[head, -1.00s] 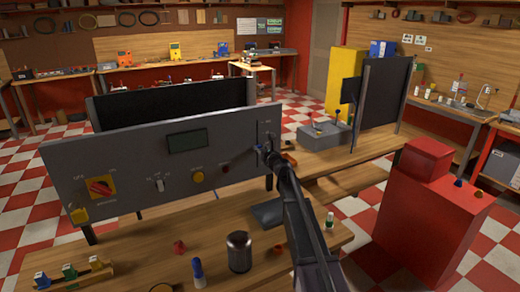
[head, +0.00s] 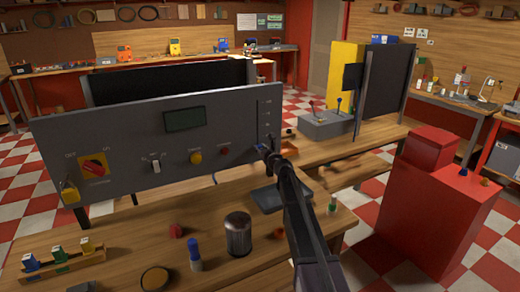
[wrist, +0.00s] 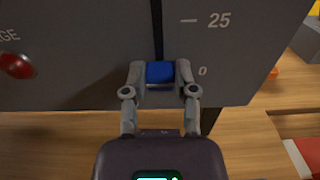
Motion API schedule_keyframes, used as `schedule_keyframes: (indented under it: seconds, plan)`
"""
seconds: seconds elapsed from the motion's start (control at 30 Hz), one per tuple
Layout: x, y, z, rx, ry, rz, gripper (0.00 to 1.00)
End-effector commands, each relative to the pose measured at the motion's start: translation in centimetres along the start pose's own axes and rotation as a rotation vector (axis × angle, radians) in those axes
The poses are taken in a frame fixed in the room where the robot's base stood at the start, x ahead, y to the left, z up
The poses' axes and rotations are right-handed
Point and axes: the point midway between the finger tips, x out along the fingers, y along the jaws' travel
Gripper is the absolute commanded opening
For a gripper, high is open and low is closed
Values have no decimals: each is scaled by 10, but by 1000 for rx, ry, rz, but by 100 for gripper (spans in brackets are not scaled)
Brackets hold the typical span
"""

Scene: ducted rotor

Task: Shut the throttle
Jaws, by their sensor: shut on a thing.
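The throttle is a blue slider knob (wrist: 159,73) in a vertical slot on the right end of the grey control panel (head: 130,165). In the wrist view the knob sits level with the printed 0, below the 25 mark. The slot shows above it. My gripper (wrist: 160,80) is shut on the knob, one finger on each side. In the head view my gripper (head: 265,150) is at the panel's lower right, and its fingers are too small there to make out.
The panel also carries a red rotary switch (head: 93,167), a yellow button (head: 195,157), a red button (head: 224,150) and a display (head: 185,118). A dark metal cylinder (head: 238,235) and a blue-capped bottle (head: 195,255) stand on the bench in front. A red cabinet (head: 430,215) stands at right.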

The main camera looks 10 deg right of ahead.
Motion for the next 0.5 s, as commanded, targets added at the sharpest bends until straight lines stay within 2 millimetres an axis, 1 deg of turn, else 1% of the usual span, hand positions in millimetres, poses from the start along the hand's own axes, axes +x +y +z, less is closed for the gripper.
schedule_keyframes:
  seconds: [0.03,0.1,0.47,0.5]
  plan:
    - [0,0,-8,0,0,2,0]
    - [0,0,-10,0,0,2,0]
    - [-1,1,-11,-3,1,2,0]
    - [-1,1,-11,-3,1,2,40]
